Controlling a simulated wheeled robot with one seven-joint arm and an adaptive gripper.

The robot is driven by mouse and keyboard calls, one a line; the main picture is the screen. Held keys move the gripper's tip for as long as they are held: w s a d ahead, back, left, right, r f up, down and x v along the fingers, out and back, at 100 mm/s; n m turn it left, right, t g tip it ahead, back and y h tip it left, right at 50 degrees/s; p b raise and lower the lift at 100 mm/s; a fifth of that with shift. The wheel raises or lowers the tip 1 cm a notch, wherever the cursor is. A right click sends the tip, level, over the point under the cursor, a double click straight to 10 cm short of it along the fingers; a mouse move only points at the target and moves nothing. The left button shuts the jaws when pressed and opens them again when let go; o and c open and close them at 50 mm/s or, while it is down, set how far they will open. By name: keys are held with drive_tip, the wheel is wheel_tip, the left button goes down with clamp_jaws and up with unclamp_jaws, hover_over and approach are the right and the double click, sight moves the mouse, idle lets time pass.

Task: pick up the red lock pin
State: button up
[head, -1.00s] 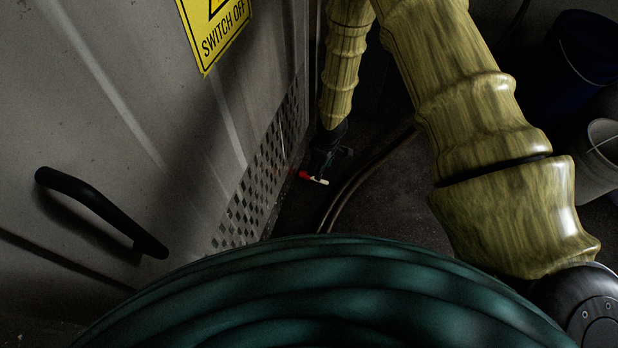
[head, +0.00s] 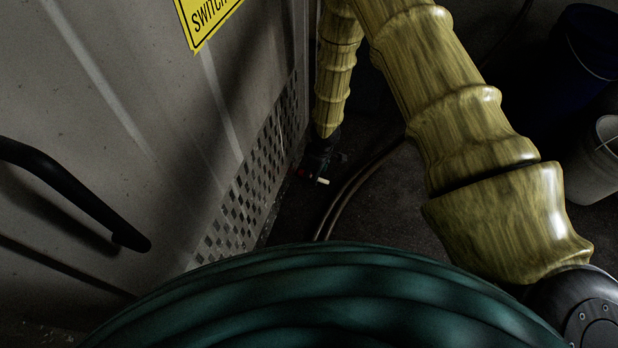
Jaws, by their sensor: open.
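The red lock pin (head: 301,172) shows as a small dark red patch with a short pale piece (head: 322,181) to its right, low near the floor. My gripper (head: 318,168) is at the lower end of my arm, right at the pin in this view. It is open. The gripper is small and dark, so its fingers are hard to make out. It partly hides the red part, and I cannot tell whether the fingers touch the pin or are around it.
A grey cabinet wall with a perforated panel (head: 255,180), a black handle (head: 75,195) and a yellow sign (head: 207,15) stands close on the left. A hose or cable (head: 350,190) runs along the dark floor. A blue bin (head: 592,45) and a grey bucket (head: 597,165) stand right.

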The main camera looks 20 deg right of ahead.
drive_tip(key=f, duration=0.1)
drive_tip(key=f+b, duration=0.2)
drive_tip(key=shift+w+a+f, duration=0.2)
drive_tip(key=shift+a+f, duration=0.05)
drive_tip(key=shift+a, duration=0.05)
clamp_jaws()
drive_tip(key=shift+r, duration=0.1)
